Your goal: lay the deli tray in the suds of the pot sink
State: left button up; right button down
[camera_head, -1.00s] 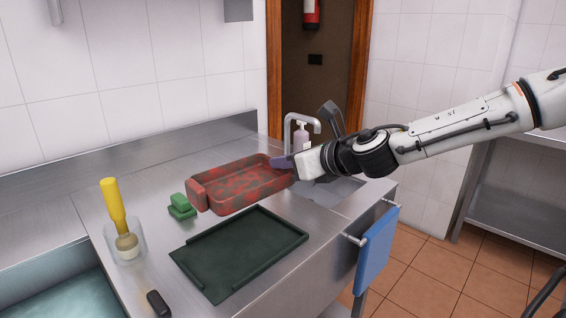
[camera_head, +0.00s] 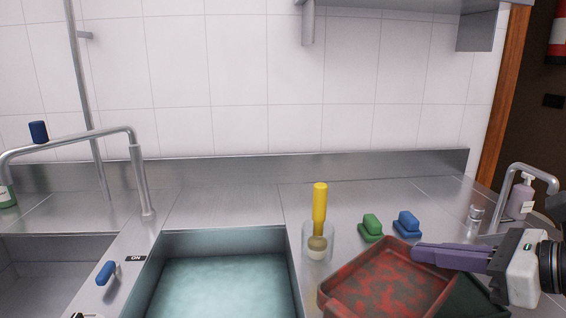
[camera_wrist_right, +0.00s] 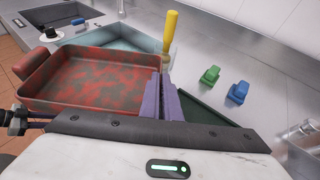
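The deli tray appears to be the red, dark-blotched tray (camera_head: 385,285), at the lower right of the head view. It fills the left of the wrist view (camera_wrist_right: 95,85), its end handle at the far left. My right gripper (camera_head: 420,254) has its purple fingers (camera_wrist_right: 163,100) shut on the tray's wall. The tray seems raised over the counter, but its underside is hidden. The pot sink (camera_head: 290,262) holds pale teal suds (camera_head: 222,288), left of the tray. It also shows beyond the tray in the wrist view (camera_wrist_right: 122,38). My left gripper is not in view.
A clear holder (camera_head: 304,245) with a yellow-handled brush (camera_head: 320,205) stands between sink and tray. Green (camera_head: 371,228) and blue (camera_head: 407,224) scrubbers sit behind the tray. A dark green tray (camera_head: 478,298) lies partly under it. A tall faucet (camera_head: 138,175) stands left of the sink.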

aim_at(414, 316)
jog(key=s+a+n+g+y, duration=0.1)
jog(key=s, duration=0.1)
jog(key=s+a+f+n+g+y, duration=0.1)
jog(key=s+a, duration=0.1)
jog(key=s+a+n+y, duration=0.1)
jog(key=s+a, duration=0.1)
jog(key=shift+a+f+g, duration=0.15)
jog(key=shift+g, duration=0.25)
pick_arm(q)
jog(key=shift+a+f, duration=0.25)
pick_arm(e)
jog(key=shift+s+a+f+n, duration=0.1)
jog(key=shift+s+n, duration=0.15)
jog(key=shift+n, duration=0.05)
jog(key=shift+s+a+f+g, duration=0.25)
jog(key=shift+s+f+g, duration=0.05)
jog(key=shift+s+f, duration=0.2)
jog(key=shift+s+a+f+n, duration=0.15)
jog(key=shift+s+f+n, duration=0.2)
jog(key=shift+f, duration=0.35)
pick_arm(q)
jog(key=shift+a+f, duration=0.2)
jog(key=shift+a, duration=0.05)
pick_arm(e)
notch_tip(414, 316, down, 7)
jog(key=s+d+m, duration=0.1)
jog(key=shift+s+d+f, duration=0.15)
jog(key=shift+s+d, duration=0.25)
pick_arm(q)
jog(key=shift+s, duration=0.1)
